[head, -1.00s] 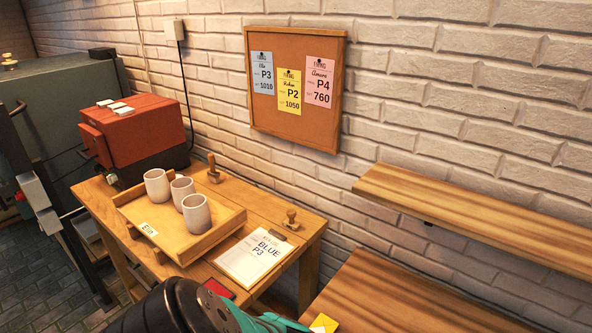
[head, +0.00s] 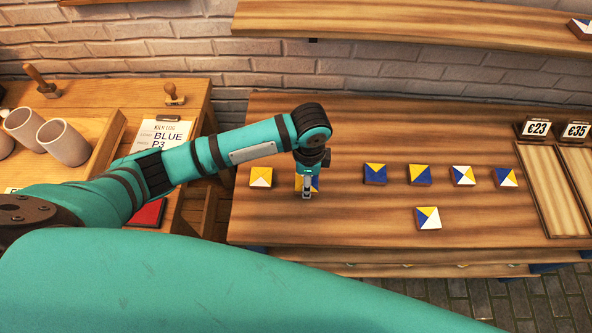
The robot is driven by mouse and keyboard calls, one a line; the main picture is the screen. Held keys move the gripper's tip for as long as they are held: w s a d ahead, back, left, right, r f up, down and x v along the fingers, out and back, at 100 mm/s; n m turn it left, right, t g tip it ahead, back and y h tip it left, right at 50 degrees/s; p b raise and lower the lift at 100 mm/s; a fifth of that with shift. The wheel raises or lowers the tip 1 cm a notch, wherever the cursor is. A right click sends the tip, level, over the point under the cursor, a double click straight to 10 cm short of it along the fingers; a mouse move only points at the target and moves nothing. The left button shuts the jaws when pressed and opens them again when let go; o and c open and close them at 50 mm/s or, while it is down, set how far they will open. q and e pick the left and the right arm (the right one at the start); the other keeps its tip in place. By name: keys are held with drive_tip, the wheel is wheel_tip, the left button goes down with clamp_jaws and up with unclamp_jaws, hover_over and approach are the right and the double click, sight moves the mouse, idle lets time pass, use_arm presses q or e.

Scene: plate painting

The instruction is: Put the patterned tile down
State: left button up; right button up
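Patterned tiles with triangles in yellow, white and blue lie on the striped wooden table (head: 400,110). My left gripper (head: 307,194) points down at one patterned tile (head: 315,184) in the left part of the table. The gripper covers the middle of this tile; yellow and blue show at its sides. I cannot tell whether the fingers grip it or whether it touches the table. A yellow and white tile (head: 260,177) lies just left of it. My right gripper is not in view.
Several tiles, among them a blue and yellow tile (head: 375,174), form a row to the right. One tile (head: 428,218) lies nearer the front edge. Price cards (head: 537,129) and light panels (head: 545,190) are at the right. A shelf (head: 400,22) hangs above.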

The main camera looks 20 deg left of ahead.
use_arm(q)
drive_tip(key=shift+w+a+f, duration=0.1)
drive_tip(key=shift+w+a, duration=0.75)
drive_tip(key=shift+a, duration=0.3)
drive_tip(key=shift+w+a+p, duration=0.3)
drive_tip(key=shift+a+p, duration=0.05)
drive_tip(key=shift+a, duration=0.1)
wheel_tip(320, 180, down, 3)
drive_tip(key=shift+r+p, duration=0.15)
drive_tip(key=shift+p, duration=0.2)
drive_tip(key=shift+f, duration=0.5)
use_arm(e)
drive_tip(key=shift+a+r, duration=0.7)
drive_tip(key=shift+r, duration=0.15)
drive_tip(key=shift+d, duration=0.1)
use_arm(q)
drive_tip(key=o, duration=1.2)
drive_tip(key=shift+f, duration=0.15)
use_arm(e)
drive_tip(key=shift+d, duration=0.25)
